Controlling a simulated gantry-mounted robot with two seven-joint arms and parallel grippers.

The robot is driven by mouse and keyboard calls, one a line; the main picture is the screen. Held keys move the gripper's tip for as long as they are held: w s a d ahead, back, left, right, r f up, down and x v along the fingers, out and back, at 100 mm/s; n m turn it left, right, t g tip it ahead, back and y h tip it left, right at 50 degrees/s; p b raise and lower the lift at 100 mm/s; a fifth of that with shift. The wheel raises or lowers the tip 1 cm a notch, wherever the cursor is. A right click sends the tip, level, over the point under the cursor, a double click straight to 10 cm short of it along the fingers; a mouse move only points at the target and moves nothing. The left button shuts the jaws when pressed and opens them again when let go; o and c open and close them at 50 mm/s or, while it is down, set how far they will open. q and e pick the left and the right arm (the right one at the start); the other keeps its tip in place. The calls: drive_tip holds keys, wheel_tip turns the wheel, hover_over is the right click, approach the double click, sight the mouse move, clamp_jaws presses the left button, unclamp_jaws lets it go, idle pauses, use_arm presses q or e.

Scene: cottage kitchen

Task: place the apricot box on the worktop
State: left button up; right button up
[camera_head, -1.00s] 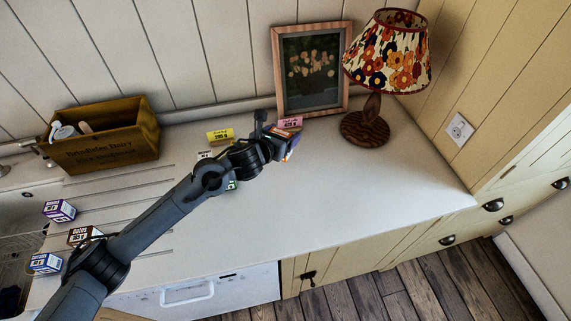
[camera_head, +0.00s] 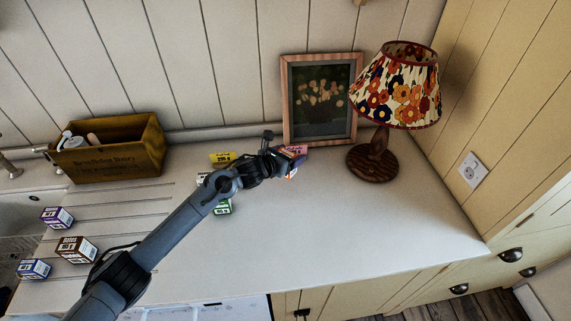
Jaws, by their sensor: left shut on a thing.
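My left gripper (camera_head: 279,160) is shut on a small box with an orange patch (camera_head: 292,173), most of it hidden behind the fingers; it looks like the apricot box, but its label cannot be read. The gripper is over the back of the white worktop (camera_head: 350,225), in front of the framed picture. Whether the box touches the worktop cannot be told. A pink-labelled box (camera_head: 297,151) shows just behind the gripper. My right gripper is not in view.
A yellow box (camera_head: 222,158) and a green box (camera_head: 222,207) stand beside my arm. A lamp (camera_head: 373,162) and a framed picture (camera_head: 321,100) stand at the back. A wooden crate (camera_head: 108,150) and several boxes are at the left. The worktop's right and front are clear.

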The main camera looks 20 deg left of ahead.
use_arm(q)
drive_tip(key=shift+w+a+f, duration=0.5)
drive_tip(key=shift+w+a, duration=0.1)
drive_tip(key=shift+a, duration=0.05)
drive_tip(key=shift+f, duration=2.05)
drive_tip(key=shift+f+b, duration=0.2)
drive_tip(key=shift+b, duration=0.15)
drive_tip(key=o, duration=1.2)
drive_tip(key=shift+c, duration=0.2)
drive_tip(key=shift+r, duration=0.1)
